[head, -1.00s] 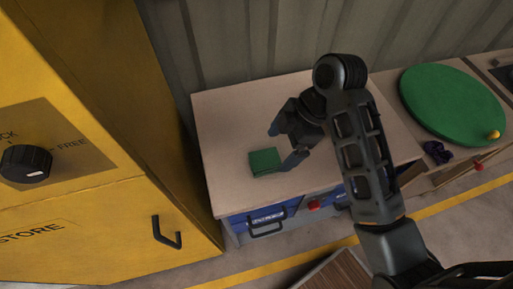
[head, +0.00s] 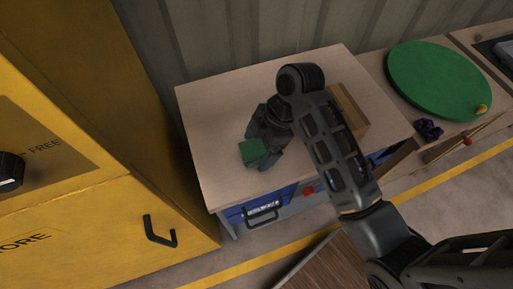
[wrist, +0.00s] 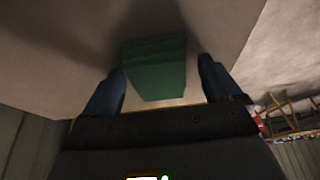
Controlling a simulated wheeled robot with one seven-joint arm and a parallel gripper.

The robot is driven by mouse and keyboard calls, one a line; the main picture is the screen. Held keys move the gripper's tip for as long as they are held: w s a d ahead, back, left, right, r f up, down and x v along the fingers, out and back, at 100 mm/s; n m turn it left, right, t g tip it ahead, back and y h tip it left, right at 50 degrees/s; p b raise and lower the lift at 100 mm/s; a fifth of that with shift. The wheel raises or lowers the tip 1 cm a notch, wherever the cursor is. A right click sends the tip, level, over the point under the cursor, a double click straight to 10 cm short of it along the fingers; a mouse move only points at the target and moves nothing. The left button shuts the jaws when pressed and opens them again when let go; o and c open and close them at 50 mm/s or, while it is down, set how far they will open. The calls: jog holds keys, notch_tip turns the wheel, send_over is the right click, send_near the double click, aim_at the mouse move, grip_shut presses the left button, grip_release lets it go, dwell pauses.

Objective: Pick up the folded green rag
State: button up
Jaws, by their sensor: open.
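The folded green rag (head: 252,152) lies on the pale bench top, near its front left part. In the wrist view the rag (wrist: 155,68) shows as a layered green block between and just beyond my two fingertips. My gripper (head: 262,146) is low over the bench, right beside the rag, and partly hides it in the head view. In the wrist view my gripper (wrist: 162,85) is open, one blue-grey finger on each side of the rag, with a gap visible on both sides. Whether a finger touches the rag cannot be told.
A wooden block or box (head: 352,108) stands on the bench behind my arm. A green round disc (head: 438,80) with a yellow item (head: 481,109) and a dark purple item (head: 429,129) are to the right. A yellow cabinet (head: 110,190) stands close at left.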

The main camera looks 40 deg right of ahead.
jog(key=c, duration=1.1)
jog(key=shift+c, duration=0.2)
jog(key=shift+r, duration=0.15)
